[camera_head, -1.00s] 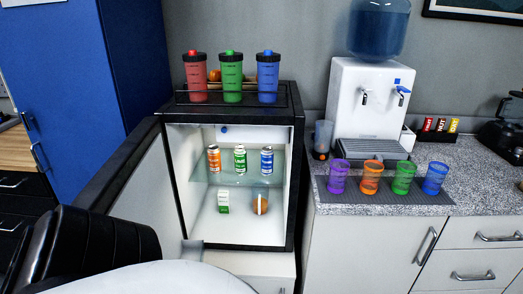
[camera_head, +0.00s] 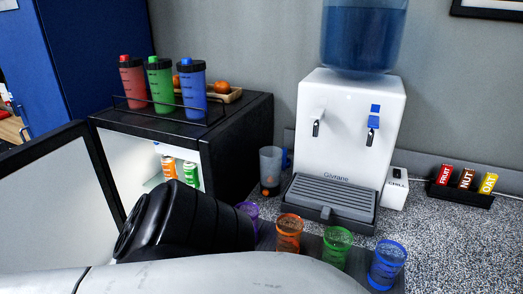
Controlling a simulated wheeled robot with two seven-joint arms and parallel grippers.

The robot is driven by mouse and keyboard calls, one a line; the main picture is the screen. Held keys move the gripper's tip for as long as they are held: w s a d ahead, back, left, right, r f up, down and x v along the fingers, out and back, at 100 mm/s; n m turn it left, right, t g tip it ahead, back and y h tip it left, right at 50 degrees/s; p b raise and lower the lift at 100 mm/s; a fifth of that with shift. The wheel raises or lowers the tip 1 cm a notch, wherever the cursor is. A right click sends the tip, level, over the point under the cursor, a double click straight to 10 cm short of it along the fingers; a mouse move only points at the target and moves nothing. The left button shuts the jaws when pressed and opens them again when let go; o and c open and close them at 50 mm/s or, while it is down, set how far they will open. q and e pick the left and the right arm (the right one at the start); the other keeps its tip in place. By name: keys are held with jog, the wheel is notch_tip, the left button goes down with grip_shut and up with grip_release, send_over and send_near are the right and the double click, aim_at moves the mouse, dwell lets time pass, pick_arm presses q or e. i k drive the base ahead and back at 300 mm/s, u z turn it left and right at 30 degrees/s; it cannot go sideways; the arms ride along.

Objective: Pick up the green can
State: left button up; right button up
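The green can (camera_head: 191,175) stands on the glass shelf inside the open mini fridge (camera_head: 235,127), at the right of an orange can (camera_head: 169,167). Its lower part is hidden behind my black arm link. The blue can is not visible now. My arm crosses the bottom of the view in front of the fridge and counter. Neither gripper's fingers show in the head view.
The open fridge door (camera_head: 60,205) stands at the left. Shaker bottles (camera_head: 160,83) sit in a rack on the fridge top. A water dispenser (camera_head: 350,130), a clear pitcher (camera_head: 271,168), several coloured cups (camera_head: 337,245) and a snack bar holder (camera_head: 462,196) occupy the counter.

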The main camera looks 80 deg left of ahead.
aim_at(191, 170)
jog(key=u, duration=3.95)
